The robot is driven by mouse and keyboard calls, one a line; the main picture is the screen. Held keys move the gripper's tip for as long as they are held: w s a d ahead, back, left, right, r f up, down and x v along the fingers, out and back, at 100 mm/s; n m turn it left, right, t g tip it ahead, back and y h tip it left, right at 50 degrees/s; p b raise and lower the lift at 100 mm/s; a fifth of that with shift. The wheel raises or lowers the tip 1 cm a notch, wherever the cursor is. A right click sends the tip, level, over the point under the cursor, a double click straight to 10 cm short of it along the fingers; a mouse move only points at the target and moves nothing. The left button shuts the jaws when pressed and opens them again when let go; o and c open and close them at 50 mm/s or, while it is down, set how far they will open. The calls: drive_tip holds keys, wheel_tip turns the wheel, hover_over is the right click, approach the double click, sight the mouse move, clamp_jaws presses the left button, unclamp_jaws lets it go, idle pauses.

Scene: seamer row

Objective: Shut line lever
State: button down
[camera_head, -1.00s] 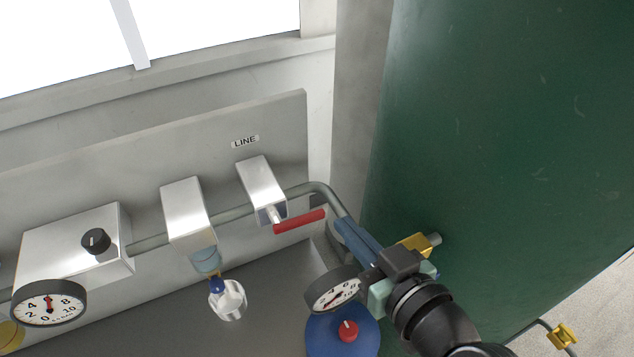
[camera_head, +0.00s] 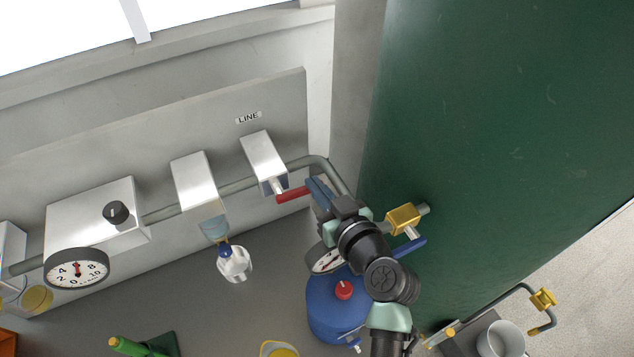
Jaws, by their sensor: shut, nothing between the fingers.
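The line lever has a red handle (camera_head: 291,195) that sticks out to the right from under a steel block (camera_head: 263,161) below the LINE label (camera_head: 248,118). The handle lies across the pipe's direction of view, roughly level in the picture. My gripper (camera_head: 313,184) has blue fingers that are shut and empty. Its fingertips are at the right end of the red handle and overlap it in the picture. I cannot tell whether they touch it. My arm hides part of the gauge behind it.
A grey pipe (camera_head: 240,184) runs along the panel and bends down behind my gripper. A blue tank (camera_head: 333,309) with a red knob (camera_head: 344,290) stands below. A yellow valve (camera_head: 403,218) and a green wall (camera_head: 500,130) are close on the right. A gauge (camera_head: 77,269) is at left.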

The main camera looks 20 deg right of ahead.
idle(0.3)
drive_tip(key=m, duration=0.1)
drive_tip(key=f+m+y+b, duration=0.1)
drive_tip(key=shift+d+m, duration=0.15)
drive_tip(key=shift+m, duration=0.15)
